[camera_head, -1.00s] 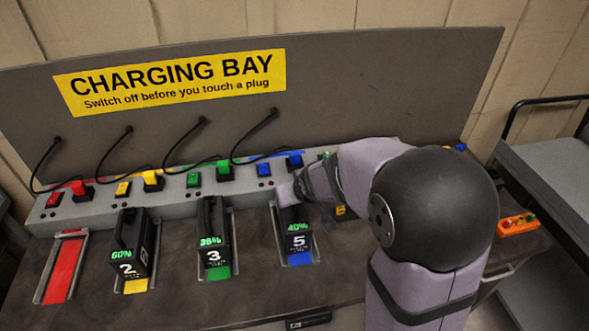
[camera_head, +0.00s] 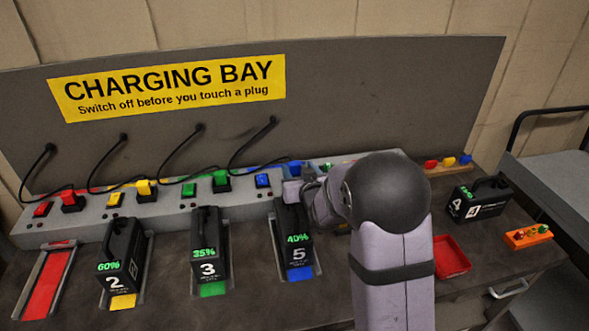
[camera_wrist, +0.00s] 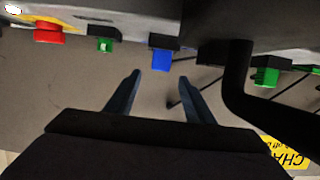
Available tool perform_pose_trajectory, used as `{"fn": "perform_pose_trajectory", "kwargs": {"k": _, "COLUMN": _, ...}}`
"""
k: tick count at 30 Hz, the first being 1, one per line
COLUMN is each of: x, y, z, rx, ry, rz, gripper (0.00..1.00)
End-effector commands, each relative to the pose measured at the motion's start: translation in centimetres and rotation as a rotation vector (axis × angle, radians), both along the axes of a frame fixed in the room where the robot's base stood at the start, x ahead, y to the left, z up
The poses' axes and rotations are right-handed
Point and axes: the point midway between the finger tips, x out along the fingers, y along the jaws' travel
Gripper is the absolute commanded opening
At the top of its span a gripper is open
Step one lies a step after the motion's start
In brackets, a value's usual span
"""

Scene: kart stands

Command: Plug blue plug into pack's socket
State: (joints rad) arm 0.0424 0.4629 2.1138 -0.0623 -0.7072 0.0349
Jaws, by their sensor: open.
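The blue plug (camera_head: 294,167) stands on the grey charging rail, right of a blue switch (camera_head: 262,180). Pack 5 (camera_head: 293,235), black and reading 40%, stands upright in the blue-marked bay in front. Its socket cannot be made out. My gripper is beside the blue plug in the head view, its tips mostly hidden by my arm. In the wrist view my gripper (camera_wrist: 160,78) is open with nothing between its fingers. A blue piece (camera_wrist: 161,60) under a dark block lies just beyond the fingertips; I cannot tell if it is plug or switch.
Pack 2 (camera_head: 118,262) and pack 3 (camera_head: 206,255) stand in bays to the left. Pack 4 (camera_head: 478,200), a red tray (camera_head: 451,257) and an orange box (camera_head: 527,237) are on the right. A black handle (camera_wrist: 238,85) is close right of my fingers.

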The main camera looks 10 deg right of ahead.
Motion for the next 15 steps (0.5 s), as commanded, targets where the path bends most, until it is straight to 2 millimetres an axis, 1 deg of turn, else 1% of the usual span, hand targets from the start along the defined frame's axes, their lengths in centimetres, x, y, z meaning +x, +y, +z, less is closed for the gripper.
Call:
{"fn": "perform_pose_trajectory", "kwargs": {"k": 4, "x": 1.0, "y": 0.0, "z": -0.3, "rx": 0.0, "ry": 0.001, "rz": 0.0, "gripper": 0.48}}
{"fn": "perform_pose_trajectory", "kwargs": {"k": 11, "x": 1.3, "y": 0.0, "z": -0.4, "rx": 0.0, "ry": 0.001, "rz": 0.0, "gripper": 0.48}}
{"fn": "perform_pose_trajectory", "kwargs": {"k": 15, "x": 2.0, "y": 0.0, "z": -0.7, "rx": 0.0, "ry": 0.002, "rz": 0.0, "gripper": 0.48}}
